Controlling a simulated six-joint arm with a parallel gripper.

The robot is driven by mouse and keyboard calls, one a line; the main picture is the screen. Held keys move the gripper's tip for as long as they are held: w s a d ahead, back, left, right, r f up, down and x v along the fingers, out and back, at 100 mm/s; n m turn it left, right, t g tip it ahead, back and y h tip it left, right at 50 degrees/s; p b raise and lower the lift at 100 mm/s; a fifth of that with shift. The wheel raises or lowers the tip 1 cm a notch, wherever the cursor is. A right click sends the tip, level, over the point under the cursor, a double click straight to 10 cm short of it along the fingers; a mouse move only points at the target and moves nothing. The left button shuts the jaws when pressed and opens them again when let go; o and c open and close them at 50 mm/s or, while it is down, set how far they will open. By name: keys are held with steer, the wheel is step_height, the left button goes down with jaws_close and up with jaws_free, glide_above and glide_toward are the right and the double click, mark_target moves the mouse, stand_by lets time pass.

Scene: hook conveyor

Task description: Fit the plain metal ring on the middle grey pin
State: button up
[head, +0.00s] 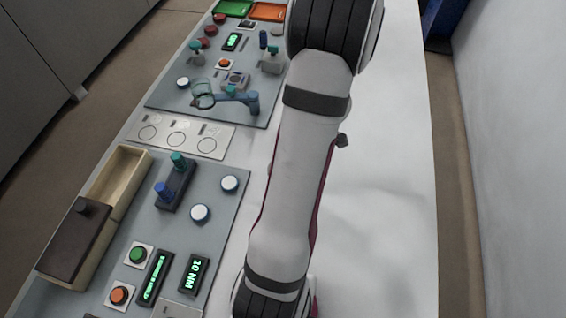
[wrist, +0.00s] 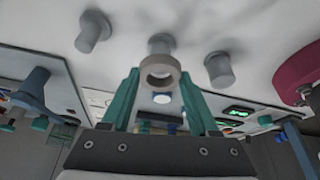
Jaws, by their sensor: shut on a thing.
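In the wrist view, the plain metal ring (wrist: 160,73) is held between the teal fingertips of my gripper (wrist: 160,76), which is shut on it. The ring's open hole faces the camera. The middle grey pin (wrist: 161,42) shows just above the ring, its lower end partly hidden by the rim. No pin shows through the hole, and I cannot tell whether ring and pin touch. A left grey pin (wrist: 93,31) and a right grey pin (wrist: 219,70) stand apart on either side. The head view shows my arm, but not the gripper, ring or pins.
In the head view, a grey panel with buttons and displays (head: 194,274) lies left of my arm. A wooden box (head: 121,175) with a dark lid (head: 74,240) stands at its left. The white table right of my arm is mostly clear. A dark red round part (wrist: 298,75) is at right in the wrist view.

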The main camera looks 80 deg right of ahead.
steer(key=shift+f, duration=2.15)
stand_by(1.0)
stand_by(0.5)
steer(key=o, duration=1.5)
steer(key=shift+o, duration=0.3)
steer(key=shift+r, duration=4.6)
